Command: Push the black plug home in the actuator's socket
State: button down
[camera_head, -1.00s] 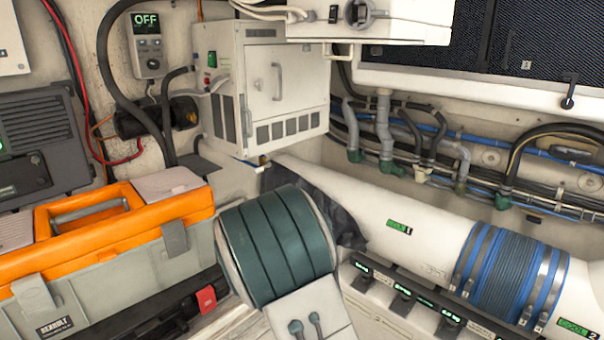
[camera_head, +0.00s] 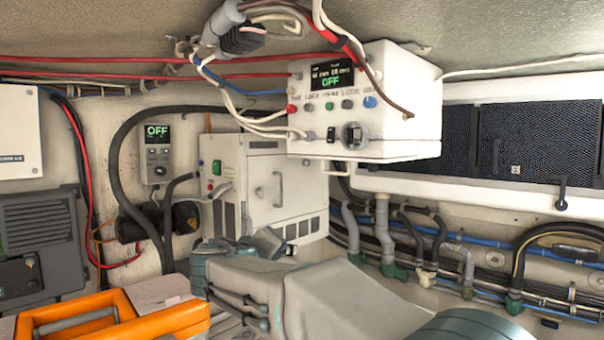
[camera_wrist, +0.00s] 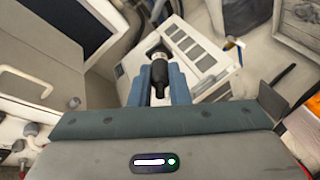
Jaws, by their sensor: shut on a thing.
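In the wrist view the black plug (camera_wrist: 159,77) stands between the two blue-grey fingers of my gripper (camera_wrist: 159,84), which is shut on it. The plug points away from the camera, and a grey ring-like part shows at its far end (camera_wrist: 158,51). I cannot tell whether that ring is the plug's own tip or the socket's mouth. In the head view my arm crosses the lower middle, and its bulk hides the fingers and plug. I cannot identify the actuator or its socket for certain.
A white control box (camera_head: 375,138) with knobs and cables hangs from the ceiling. A white vented cabinet (camera_head: 262,190) stands behind my arm and shows beyond the plug in the wrist view (camera_wrist: 200,45). An orange-lidded toolbox (camera_head: 160,322) is lower left; pipes and hoses run along the right wall.

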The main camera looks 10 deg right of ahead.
jog(key=s+d+r+m+h, duration=0.1)
jog(key=s+r, duration=0.3)
jog(key=r, duration=0.4)
jog(key=s+d+r+m+h, duration=0.1)
jog(key=s+r+h, duration=0.2)
jog(key=s+r, duration=0.2)
jog(key=s+d+r+m+h, duration=0.1)
jog(key=s+r, duration=0.4)
jog(key=r, duration=0.6)
jog(key=shift+g+h, duration=0.3)
jog(key=shift+h, duration=0.1)
jog(key=shift+f, duration=0.2)
jog(key=shift+m, duration=0.3)
jog(key=shift+s+d+b+x, duration=0.15)
jog(key=shift+b+x, duration=0.1)
jog(key=shift+x, duration=1.15)
jog(key=shift+s+d+b+x, duration=0.1)
jog(key=shift+b+x, duration=0.1)
jog(key=shift+x, duration=1.2)
jog(key=shift+f, duration=0.1)
jog(key=shift+b, duration=0.4)
jog(key=shift+x, duration=1.5)
